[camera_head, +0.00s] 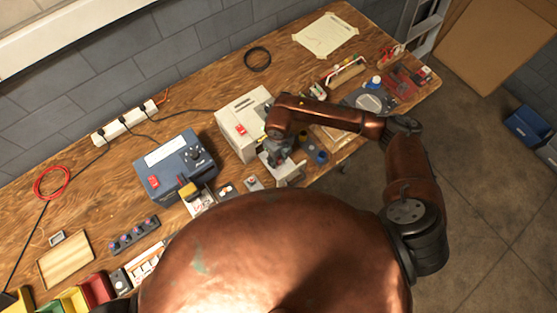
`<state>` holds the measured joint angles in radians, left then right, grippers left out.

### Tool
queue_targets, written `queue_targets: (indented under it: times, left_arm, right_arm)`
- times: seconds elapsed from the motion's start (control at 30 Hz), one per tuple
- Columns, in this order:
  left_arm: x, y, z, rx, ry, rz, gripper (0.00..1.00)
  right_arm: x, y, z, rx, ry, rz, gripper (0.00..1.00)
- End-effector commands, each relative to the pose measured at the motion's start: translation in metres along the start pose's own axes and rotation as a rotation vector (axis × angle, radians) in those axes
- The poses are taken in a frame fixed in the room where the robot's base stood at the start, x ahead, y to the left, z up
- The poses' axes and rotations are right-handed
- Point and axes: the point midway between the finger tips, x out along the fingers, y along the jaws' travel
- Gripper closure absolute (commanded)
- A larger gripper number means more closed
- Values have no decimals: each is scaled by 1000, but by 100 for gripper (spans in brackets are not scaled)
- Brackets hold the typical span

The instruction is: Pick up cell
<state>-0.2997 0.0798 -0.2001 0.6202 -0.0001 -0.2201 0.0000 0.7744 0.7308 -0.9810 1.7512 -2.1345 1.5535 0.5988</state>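My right arm reaches in from the right over the bench, and its gripper (284,163) points down at the bench's front edge, beside a beige box (244,124). The fingers are small and dark, so I cannot tell whether they are open or hold anything. No single thing is clearly the cell. Small candidates are a dark blue cylinder (321,157) just right of the gripper and a black holder (134,235) with several pink-topped round pieces at the left. My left gripper does not show; my copper body hides the front middle.
A blue-grey charger-like box (175,165) stands left of the gripper. A power strip (125,121) and red cable (51,182) lie at the back left. Yellow and red bins (97,289) and a wooden tray (65,260) are at front left. Bare wood surrounds the black cable coil (257,59).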

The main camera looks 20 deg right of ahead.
Motion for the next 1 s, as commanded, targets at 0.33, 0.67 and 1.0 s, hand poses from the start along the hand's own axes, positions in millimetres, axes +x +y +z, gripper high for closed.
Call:
queue_targets:
  times: [0.33, 0.67, 1.0]
  left_arm:
    - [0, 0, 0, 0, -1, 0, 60]
    - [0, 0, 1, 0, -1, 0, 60]
    - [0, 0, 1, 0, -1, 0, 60]
  right_arm:
    - [-1, 0, 0, 0, -1, 0, 81]
    - [-1, 0, 0, 0, -1, 0, 100]
    - [-2, 0, 1, 0, -1, 1, 100]
